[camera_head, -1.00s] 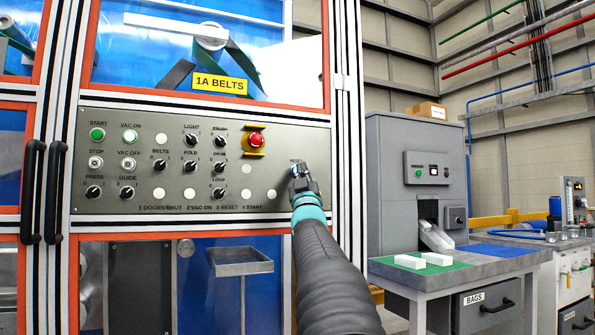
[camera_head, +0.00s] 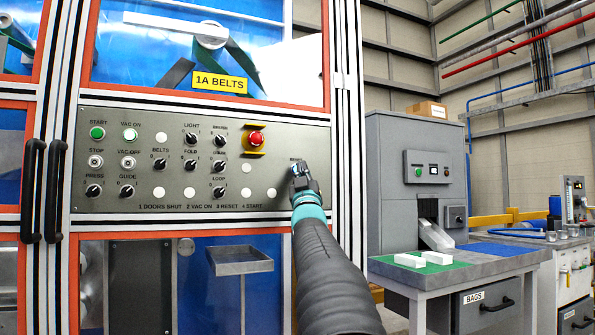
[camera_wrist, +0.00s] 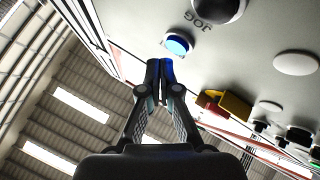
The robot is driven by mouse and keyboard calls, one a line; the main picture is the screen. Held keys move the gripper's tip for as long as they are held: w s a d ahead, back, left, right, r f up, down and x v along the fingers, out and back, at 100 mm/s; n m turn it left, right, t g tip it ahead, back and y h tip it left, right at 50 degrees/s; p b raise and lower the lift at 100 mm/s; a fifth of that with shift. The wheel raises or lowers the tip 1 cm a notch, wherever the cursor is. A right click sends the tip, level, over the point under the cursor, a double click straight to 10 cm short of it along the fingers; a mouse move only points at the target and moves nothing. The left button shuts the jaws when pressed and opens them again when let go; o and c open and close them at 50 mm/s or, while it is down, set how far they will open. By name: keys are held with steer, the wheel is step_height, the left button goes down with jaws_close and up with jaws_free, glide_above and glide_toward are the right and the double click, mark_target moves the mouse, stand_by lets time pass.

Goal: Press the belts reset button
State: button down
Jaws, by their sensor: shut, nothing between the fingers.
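The control panel (camera_head: 120,190) of the 1A BELTS machine fills the left and middle of the head view. My gripper (camera_head: 300,170) is at the panel's right end, just below a small label too blurred to read for sure. Its fingers hide the button there. In the wrist view my gripper (camera_wrist: 161,66) is shut and empty. A round blue button (camera_wrist: 178,43) shows just beyond the fingertips, slightly to their right, with a blue tint on the fingertips. I cannot tell whether they touch it. A dark knob marked JOG (camera_wrist: 218,8) is beside the button.
A red emergency stop (camera_head: 256,140) with a yellow surround is up and left of my gripper. Several black knobs, white round caps and a green START button (camera_head: 97,132) spread leftward. A grey machine (camera_head: 412,180) and worktable (camera_head: 455,262) stand at right.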

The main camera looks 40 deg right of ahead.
steer(key=shift+w, duration=0.1)
steer(key=shift+w+d, duration=0.1)
steer(key=shift+w, duration=0.25)
steer(key=shift+w+d, duration=0.1)
steer(key=shift+w, duration=0.3)
stand_by(1.0)
steer(key=shift+s, duration=0.1)
steer(key=shift+s+a+b, duration=0.2)
steer(key=shift+s+b, duration=0.4)
steer(key=shift+s, duration=0.1)
steer(key=shift+s, duration=0.1)
